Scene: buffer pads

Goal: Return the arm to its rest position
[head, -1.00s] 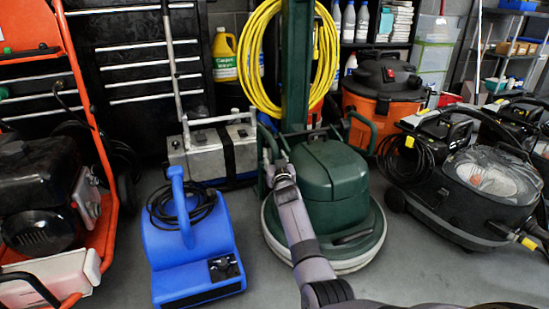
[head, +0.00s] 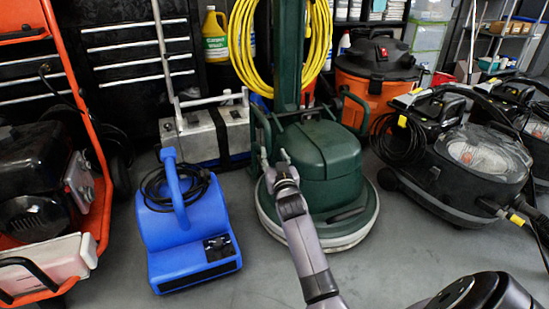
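My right arm reaches up from the bottom middle of the head view. Its gripper (head: 274,157) is in front of the left side of a green floor machine (head: 325,150) with a round pale-rimmed base. The two fingers show apart with a gap between them, and I see nothing held. I cannot tell how far the gripper is from the machine. My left gripper is not in view.
A blue blower (head: 186,228) stands left of the arm. An orange-framed machine (head: 85,120) is at far left, and a black-and-grey vacuum (head: 460,170) at right. An orange-and-black vacuum (head: 372,85) stands behind. Grey floor (head: 400,265) is clear in front.

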